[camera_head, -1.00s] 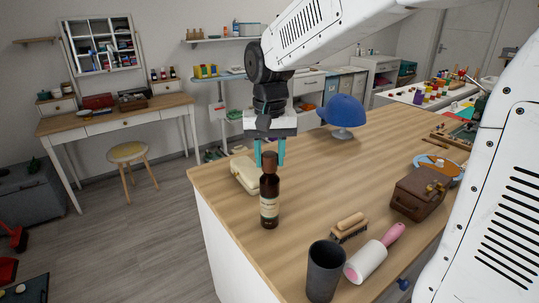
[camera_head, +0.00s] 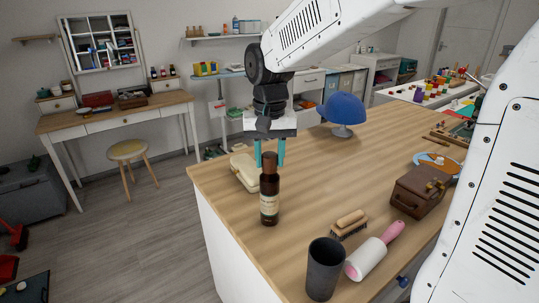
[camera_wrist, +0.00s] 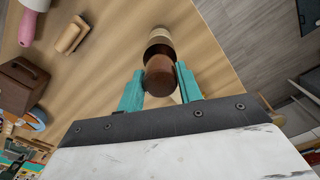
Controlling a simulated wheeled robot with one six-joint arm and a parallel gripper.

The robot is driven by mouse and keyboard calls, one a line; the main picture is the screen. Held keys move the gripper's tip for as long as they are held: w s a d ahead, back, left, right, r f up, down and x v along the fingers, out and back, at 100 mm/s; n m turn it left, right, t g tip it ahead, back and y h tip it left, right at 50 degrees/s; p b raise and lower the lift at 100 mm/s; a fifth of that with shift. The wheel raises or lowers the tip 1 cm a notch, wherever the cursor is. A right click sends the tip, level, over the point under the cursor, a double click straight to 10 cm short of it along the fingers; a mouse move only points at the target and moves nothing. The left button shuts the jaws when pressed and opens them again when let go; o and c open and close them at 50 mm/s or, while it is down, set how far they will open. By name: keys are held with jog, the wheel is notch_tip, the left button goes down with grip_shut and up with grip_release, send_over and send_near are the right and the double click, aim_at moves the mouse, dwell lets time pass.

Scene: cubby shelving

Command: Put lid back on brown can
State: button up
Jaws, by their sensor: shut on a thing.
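The brown can (camera_head: 269,207) is a dark brown bottle-like container with a cream label, upright near the table's left edge. Its brown lid (camera_head: 268,163) is directly above the body, in line with it, and seems to touch it; whether it is fully seated I cannot tell. My gripper (camera_head: 270,160) points down, its two teal fingers on either side of the lid. In the wrist view my gripper (camera_wrist: 162,88) is shut on the round brown lid (camera_wrist: 160,78), with the can's pale label (camera_wrist: 158,42) beyond it. The can's mouth is hidden.
A cream case (camera_head: 244,172) lies close behind the can. A dark cup (camera_head: 324,270), a brush (camera_head: 349,224) and a pink-handled lint roller (camera_head: 369,258) stand or lie in front. A brown bag (camera_head: 420,192) and a blue cap on a stand (camera_head: 342,110) are farther off. The middle table is clear.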

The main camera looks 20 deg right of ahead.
jog(key=o, duration=1.4)
jog(key=shift+o, duration=0.2)
jog(key=shift+r, duration=3.5)
grip_shut()
